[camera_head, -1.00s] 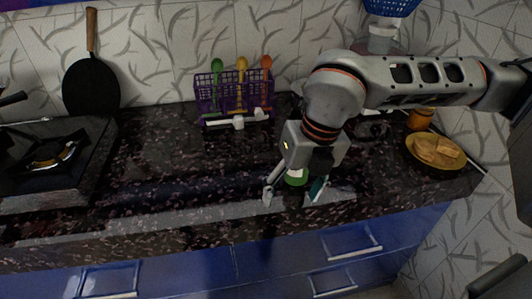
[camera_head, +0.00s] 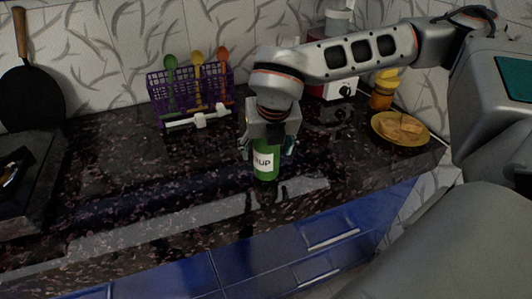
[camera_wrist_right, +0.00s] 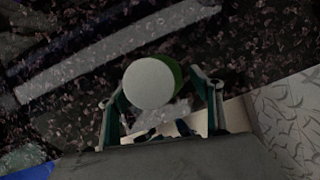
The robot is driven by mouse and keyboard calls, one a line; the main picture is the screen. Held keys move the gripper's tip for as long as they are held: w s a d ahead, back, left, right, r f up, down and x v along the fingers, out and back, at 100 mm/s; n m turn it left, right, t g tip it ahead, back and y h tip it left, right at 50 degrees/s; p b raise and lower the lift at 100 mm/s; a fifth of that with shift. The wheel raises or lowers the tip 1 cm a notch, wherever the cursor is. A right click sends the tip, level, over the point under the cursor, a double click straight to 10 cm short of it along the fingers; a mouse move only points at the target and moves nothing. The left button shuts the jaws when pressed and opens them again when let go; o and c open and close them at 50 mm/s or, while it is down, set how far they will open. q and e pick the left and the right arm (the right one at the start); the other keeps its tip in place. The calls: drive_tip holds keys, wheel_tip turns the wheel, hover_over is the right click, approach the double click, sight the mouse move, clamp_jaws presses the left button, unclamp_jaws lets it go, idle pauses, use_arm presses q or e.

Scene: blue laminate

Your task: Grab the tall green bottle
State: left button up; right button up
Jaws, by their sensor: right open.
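The tall green bottle (camera_head: 265,160) stands upright on the dark counter near its front edge, with a white label that shows "UP". In the wrist view its round white cap (camera_wrist_right: 149,83) faces the camera, with a strip of green beside it. My right gripper (camera_head: 268,150) is over the bottle's top, which it hides in the head view. Its fingers are open, one on each side of the bottle. In the wrist view the fingers (camera_wrist_right: 160,105) are apart around the cap, and I cannot tell whether either touches it. My left gripper is not in view.
A purple rack (camera_head: 188,96) with colored utensils stands behind, by the wall. A yellow plate of food (camera_head: 400,130), an orange jar (camera_head: 383,92) and a red-and-white appliance (camera_head: 332,88) are to the right. A black pan (camera_head: 28,95) leans at left. The front counter is mostly clear.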

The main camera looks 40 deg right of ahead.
drive_tip(key=shift+w+d+f, duration=0.15)
drive_tip(key=shift+w+f, duration=0.05)
drive_tip(key=shift+f, duration=0.4)
drive_tip(key=c, duration=1.5)
drive_tip(key=shift+r, duration=0.1)
